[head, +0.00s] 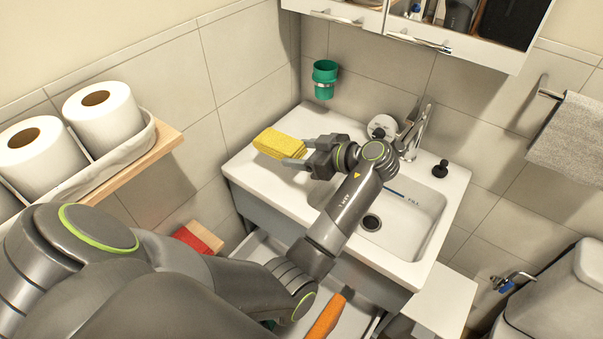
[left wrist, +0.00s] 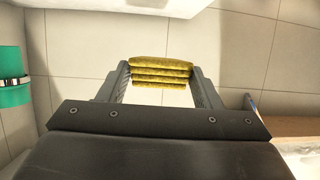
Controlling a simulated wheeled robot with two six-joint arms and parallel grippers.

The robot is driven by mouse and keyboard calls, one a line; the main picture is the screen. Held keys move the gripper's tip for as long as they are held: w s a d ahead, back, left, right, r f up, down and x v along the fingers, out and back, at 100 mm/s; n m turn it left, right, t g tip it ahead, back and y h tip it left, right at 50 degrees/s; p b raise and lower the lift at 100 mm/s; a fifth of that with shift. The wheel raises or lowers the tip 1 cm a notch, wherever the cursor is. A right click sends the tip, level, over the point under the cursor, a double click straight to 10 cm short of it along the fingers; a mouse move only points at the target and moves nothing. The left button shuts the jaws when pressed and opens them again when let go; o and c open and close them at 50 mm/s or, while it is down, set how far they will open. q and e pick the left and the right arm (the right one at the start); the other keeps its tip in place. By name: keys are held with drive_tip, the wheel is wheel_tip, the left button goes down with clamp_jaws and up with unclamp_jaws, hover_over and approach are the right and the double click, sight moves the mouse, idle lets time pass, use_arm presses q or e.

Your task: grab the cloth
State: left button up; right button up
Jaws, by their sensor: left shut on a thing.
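The cloth (head: 279,143) is yellow and folded in several layers. In the head view it is over the left part of the white sink counter. My left gripper (head: 291,151) reaches it from the right, with its fingers at the cloth's sides. In the left wrist view the cloth (left wrist: 161,72) sits between the two fingertips of my left gripper (left wrist: 162,80), which is shut on it. Wall tiles show behind it there. I cannot tell from the head view whether the cloth touches the counter. My right gripper is not in view.
The sink basin (head: 405,221) and faucet (head: 414,133) are to the right of the gripper. A green cup (head: 325,78) hangs on the wall behind. Toilet paper rolls (head: 103,117) stand on a shelf at left. A mirror cabinet (head: 440,40) overhangs the back.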

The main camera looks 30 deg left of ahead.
use_arm(q)
wheel_tip(320, 180, up, 19)
drive_tip(key=p, duration=0.1)
drive_tip(key=shift+p, duration=0.3)
